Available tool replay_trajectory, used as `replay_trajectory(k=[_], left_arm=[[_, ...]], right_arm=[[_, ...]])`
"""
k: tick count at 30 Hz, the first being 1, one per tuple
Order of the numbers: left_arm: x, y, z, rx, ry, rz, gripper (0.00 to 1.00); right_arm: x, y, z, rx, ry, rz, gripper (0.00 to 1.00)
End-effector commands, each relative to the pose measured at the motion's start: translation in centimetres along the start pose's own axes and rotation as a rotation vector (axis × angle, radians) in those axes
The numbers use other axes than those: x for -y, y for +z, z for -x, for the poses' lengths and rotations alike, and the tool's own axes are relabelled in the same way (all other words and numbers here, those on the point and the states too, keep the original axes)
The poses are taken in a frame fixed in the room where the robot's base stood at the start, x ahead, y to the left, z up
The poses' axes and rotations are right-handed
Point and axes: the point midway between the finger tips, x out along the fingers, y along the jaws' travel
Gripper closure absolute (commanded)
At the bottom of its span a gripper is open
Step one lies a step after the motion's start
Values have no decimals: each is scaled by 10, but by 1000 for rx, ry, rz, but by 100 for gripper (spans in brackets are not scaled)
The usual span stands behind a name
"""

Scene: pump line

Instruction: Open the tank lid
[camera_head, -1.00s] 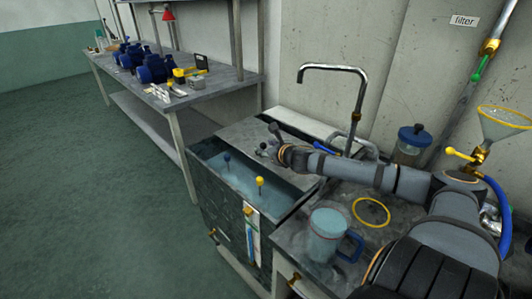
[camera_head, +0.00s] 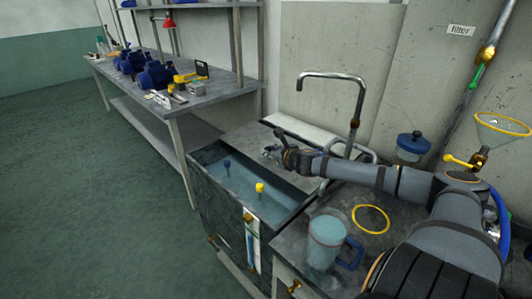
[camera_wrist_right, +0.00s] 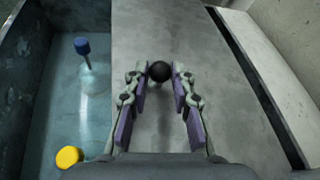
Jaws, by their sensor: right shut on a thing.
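The tank (camera_head: 208,203) is a dark open-topped box holding pale blue water. Its grey metal lid (camera_head: 237,142) lies flat over the rear part of the opening; the front part is uncovered. My right gripper (camera_head: 270,153) is over the lid and shut on its round black knob, which shows between the fingertips in the right wrist view (camera_wrist_right: 160,71). In that view the lid (camera_wrist_right: 205,50) fills the middle and the uncovered water lies at left. My left gripper is not in view.
A blue-topped float (camera_head: 227,164) and a yellow-topped one (camera_head: 260,188) stand in the water. A faucet (camera_head: 356,100) rises behind the tank. A jug (camera_head: 325,240), a yellow ring (camera_head: 371,219) and a blue-lidded jar (camera_head: 412,147) stand on the right counter. A bench (camera_head: 215,90) with blue pumps is at left.

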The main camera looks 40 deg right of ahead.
Motion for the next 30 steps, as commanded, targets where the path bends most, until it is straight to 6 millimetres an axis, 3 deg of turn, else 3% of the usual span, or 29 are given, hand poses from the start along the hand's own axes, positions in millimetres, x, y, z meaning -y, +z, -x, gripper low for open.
replay_trajectory(k=[1,4,13,14,18,30], left_arm=[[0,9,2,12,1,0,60],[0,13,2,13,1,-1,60],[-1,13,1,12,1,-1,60],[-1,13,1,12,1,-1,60],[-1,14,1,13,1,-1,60],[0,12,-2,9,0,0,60]], right_arm=[[9,0,-1,-3,-4,3,100],[19,-1,-4,-2,-3,3,100],[20,-2,-4,-1,0,0,100],[20,-2,-4,-1,0,0,72],[20,-2,-4,-1,0,0,53],[12,-2,-3,1,2,0,53]])
